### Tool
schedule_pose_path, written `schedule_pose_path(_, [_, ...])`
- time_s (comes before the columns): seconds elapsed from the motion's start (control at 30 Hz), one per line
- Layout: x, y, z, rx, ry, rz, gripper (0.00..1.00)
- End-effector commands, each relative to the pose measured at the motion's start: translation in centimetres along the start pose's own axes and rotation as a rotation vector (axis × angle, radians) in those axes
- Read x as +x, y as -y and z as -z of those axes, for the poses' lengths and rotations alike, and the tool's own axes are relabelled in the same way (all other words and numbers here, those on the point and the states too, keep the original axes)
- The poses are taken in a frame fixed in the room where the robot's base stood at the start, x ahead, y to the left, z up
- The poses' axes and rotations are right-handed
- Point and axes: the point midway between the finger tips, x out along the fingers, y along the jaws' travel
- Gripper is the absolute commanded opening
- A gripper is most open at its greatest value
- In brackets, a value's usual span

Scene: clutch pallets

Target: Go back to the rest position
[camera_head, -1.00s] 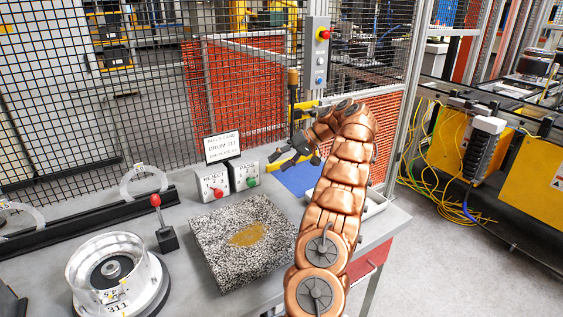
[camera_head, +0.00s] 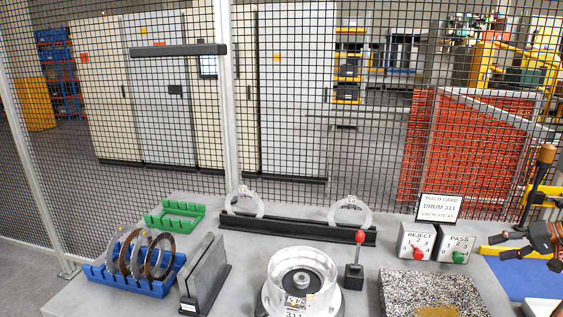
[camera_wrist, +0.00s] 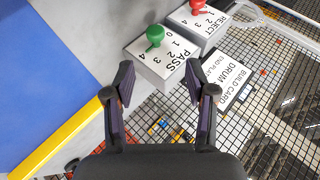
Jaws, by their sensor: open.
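My gripper (camera_wrist: 162,95) is open and empty in the wrist view, its two dark fingers apart. Beyond it are the PASS box (camera_wrist: 160,58) with a green knob and the REJECT box (camera_wrist: 203,20) with a red knob. In the head view only part of my gripper (camera_head: 535,240) shows at the right edge, to the right of the PASS box (camera_head: 455,243) and the REJECT box (camera_head: 417,241). It is apart from both boxes.
The grey bench holds a drum (camera_head: 301,277), a red-knobbed lever (camera_head: 355,262), a speckled stone plate (camera_head: 425,290), a blue rack (camera_head: 130,283) with several rings, and a green rack (camera_head: 176,214). A build card (camera_head: 439,207) stands behind the boxes. Mesh fence (camera_head: 300,120) closes off the back.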

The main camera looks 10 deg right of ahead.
Motion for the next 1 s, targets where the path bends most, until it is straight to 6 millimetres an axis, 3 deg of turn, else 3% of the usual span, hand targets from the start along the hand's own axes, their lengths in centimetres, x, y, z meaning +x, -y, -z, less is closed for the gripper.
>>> schedule_pose_path(0.27, [4.0,8.1,-0.4,0.013,0.084,-0.003,0.56])
schedule_pose_path(0.47, [7.3,13.9,-2.5,0.026,0.164,-0.024,0.56])
schedule_pose_path(0.67, [10.1,19.4,-5.8,0.024,0.238,-0.063,0.56])
schedule_pose_path(1.0, [13.7,26.7,-13.9,0.000,0.369,-0.162,0.56])
